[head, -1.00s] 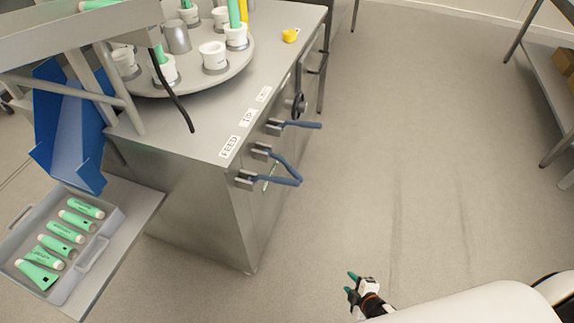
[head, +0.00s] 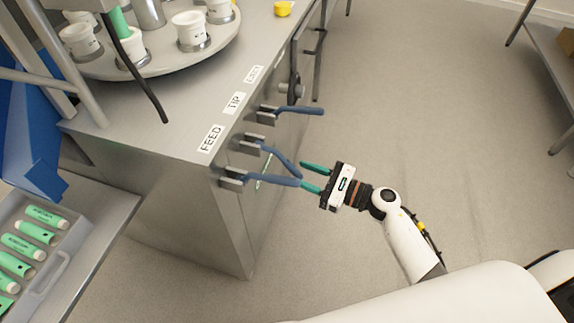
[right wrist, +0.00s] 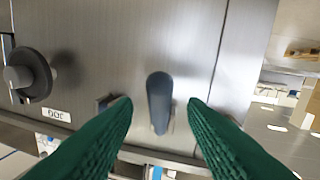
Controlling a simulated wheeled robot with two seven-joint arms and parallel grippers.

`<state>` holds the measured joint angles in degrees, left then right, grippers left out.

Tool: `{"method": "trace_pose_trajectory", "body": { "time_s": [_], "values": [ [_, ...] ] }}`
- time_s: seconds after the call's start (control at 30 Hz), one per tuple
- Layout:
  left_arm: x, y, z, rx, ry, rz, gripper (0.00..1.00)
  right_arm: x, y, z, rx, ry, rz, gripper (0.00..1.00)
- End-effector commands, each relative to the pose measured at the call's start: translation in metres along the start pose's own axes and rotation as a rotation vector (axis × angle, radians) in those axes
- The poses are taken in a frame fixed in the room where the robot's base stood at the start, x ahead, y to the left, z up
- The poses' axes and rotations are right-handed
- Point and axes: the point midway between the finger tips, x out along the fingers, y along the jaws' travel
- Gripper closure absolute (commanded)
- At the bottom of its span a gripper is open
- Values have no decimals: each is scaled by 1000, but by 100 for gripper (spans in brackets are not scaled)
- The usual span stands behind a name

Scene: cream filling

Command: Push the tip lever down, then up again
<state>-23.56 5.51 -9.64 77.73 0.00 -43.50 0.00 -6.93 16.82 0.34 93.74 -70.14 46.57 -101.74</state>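The tip lever (head: 277,157) is the middle of three blue-handled levers on the cabinet's side, below the TIP label (head: 234,103). Its handle slopes down and out from its bracket. My right gripper (head: 311,176) is open and empty, its green fingers pointing at the lever ends. In the right wrist view a blue-grey lever handle (right wrist: 160,98) stands between the spread fingers (right wrist: 160,112), seen end-on and clear of both. It looks like the tip lever. My left gripper is not in view.
The feed lever (head: 268,180) is close to the lower fingertip; contact cannot be told. The third lever (head: 300,111) sticks out farther back, with a round knob (head: 292,88) beyond it. A tray (head: 62,262) of green tubes is at lower left.

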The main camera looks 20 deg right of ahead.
Motion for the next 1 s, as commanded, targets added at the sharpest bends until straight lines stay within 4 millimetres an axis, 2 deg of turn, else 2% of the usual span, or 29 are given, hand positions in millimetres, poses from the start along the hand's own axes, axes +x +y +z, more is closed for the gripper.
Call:
{"method": "trace_pose_trajectory", "body": {
  "time_s": [0.1, 0.3, 0.67, 0.7, 0.93, 1.0],
  "values": [
    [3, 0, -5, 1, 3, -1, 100, 24, 0, -1, 2, 2, 0, 61],
    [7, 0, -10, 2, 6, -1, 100, 47, 0, 0, 3, 1, 2, 61],
    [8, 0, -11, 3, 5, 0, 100, 53, 0, 1, 3, -1, 1, 61],
    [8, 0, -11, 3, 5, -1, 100, 53, 0, 1, 3, -1, 1, 63],
    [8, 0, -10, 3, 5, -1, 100, 53, 0, 1, 4, -1, 1, 100],
    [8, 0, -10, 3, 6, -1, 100, 53, 0, 1, 4, -1, 1, 100]
  ]
}}
